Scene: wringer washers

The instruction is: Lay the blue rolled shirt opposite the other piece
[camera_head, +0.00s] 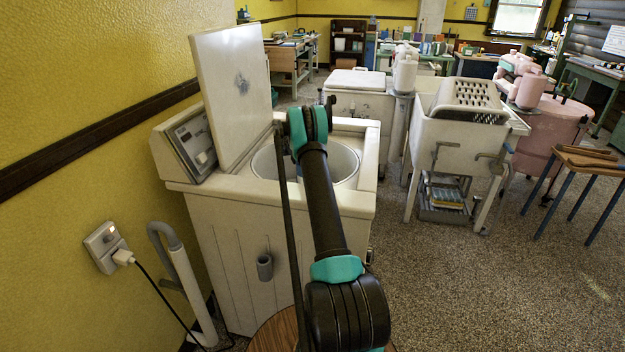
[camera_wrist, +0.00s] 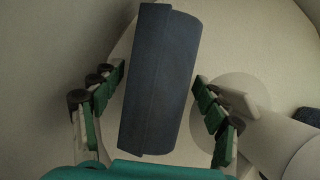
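The blue rolled shirt (camera_wrist: 160,80) shows in the wrist view as a dark blue roll, lengthwise in the middle of the picture and slightly tilted. My gripper (camera_wrist: 159,76) has one finger on each side of it. A thin gap shows beside the left fingertip, and the right fingertip is very close to the roll. A dark blue piece (camera_wrist: 307,117), probably the other piece, shows partly at the right edge, beyond the pale agitator (camera_wrist: 285,140). In the head view my arm reaches over the open washer tub (camera_head: 345,158). The gripper and both pieces are hidden there.
The washer (camera_head: 285,215) has its lid (camera_head: 236,90) raised at the left, beside the control panel (camera_head: 196,143). The pale tub wall (camera_wrist: 50,50) surrounds my gripper. The right foreground floor (camera_head: 480,290) is clear.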

